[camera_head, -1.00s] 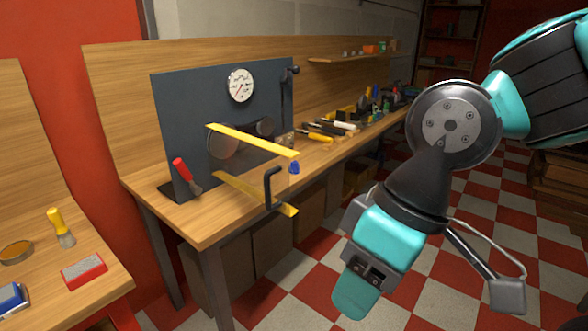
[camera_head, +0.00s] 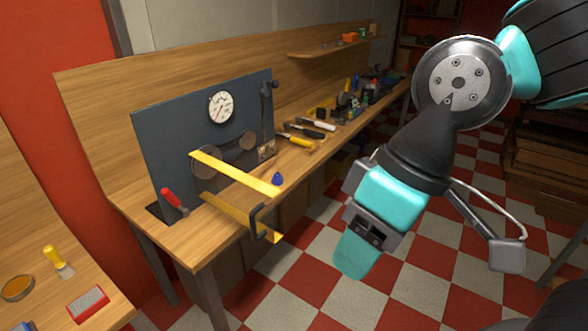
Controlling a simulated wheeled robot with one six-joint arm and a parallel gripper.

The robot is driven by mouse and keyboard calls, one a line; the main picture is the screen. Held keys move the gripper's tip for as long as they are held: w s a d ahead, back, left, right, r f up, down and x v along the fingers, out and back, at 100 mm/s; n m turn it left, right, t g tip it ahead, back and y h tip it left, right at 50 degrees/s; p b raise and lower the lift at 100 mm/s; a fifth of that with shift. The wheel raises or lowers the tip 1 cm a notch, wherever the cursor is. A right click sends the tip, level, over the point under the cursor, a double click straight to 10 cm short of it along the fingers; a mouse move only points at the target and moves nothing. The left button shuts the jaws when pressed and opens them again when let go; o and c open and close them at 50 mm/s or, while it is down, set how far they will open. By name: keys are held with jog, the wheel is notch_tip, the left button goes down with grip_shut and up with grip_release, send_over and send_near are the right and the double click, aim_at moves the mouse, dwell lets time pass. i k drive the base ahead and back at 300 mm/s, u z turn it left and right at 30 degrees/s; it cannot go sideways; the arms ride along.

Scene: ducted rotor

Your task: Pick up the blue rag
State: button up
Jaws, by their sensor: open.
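The blue rag (camera_head: 277,179) appears as a small crumpled blue lump on the wooden workbench (camera_head: 195,245), near its front edge. It lies just beyond the right end of the upper yellow bar (camera_head: 235,174), which partly covers it. My gripper (camera_head: 356,254) hangs in front of the bench, to the right of the rag and lower in the picture, pointing down over the floor. It is open, with nothing seen in it, and apart from the rag. One teal finger shows clearly; the other is mostly hidden.
A dark panel with a dial (camera_head: 221,107) stands on the bench, with a clear guard and yellow bars jutting forward. A black handle (camera_head: 257,222) hangs at the front. A red-handled tool (camera_head: 174,202) stands left. Hand tools lie further back. The checkered floor is open.

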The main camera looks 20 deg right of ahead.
aim_at(277, 179)
jog(key=z, duration=0.2)
jog(key=i, duration=1.65)
jog(key=u, duration=0.85)
